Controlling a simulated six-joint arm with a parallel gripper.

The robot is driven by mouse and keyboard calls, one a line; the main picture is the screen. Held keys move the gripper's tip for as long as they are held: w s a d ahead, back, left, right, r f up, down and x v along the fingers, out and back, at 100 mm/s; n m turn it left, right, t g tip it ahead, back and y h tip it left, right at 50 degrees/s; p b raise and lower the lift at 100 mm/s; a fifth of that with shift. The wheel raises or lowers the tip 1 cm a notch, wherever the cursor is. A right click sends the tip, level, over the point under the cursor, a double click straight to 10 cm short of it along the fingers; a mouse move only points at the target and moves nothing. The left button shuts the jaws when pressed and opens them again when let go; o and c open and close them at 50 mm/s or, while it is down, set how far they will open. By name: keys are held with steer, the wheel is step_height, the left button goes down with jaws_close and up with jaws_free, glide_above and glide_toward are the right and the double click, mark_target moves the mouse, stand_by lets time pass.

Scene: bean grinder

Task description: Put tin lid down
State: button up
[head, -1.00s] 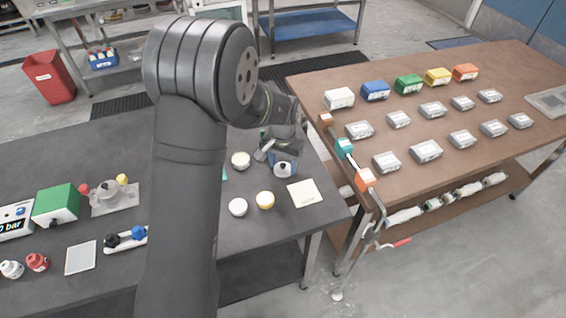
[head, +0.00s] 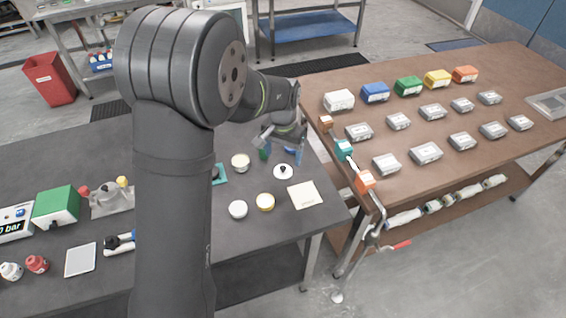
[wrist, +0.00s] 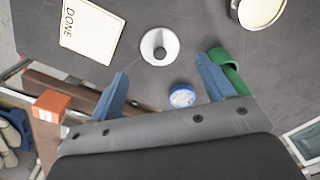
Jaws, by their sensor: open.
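The tin lid (head: 283,172) is a white disc with a dark knob. It lies flat on the dark table, knob up, and also shows in the wrist view (wrist: 148,56). My gripper (head: 282,154) is just behind it in the head view, its blue fingers spread with nothing between them. In the wrist view the lid is beyond the fingertips of my gripper (wrist: 162,70), apart from them. An open round tin with pale contents (head: 240,162) stands left of the lid; part of it shows in the wrist view (wrist: 259,10).
A pale card (head: 305,195) marked DONE (wrist: 90,34) lies close to the lid. Two round pale containers (head: 265,201) (head: 238,209) stand nearer the front. In the wrist view, a blue-and-white round item (wrist: 182,96) and a green item (wrist: 232,74) are near the fingers.

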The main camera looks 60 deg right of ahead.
mark_target(283, 167)
step_height(283, 167, up, 7)
steer(key=shift+f, duration=0.2)
steer(key=shift+f, duration=0.1)
step_height(283, 167, down, 12)
steer(key=shift+f, duration=0.1)
steer(key=shift+r, duration=1.9)
steer(key=shift+f, duration=0.1)
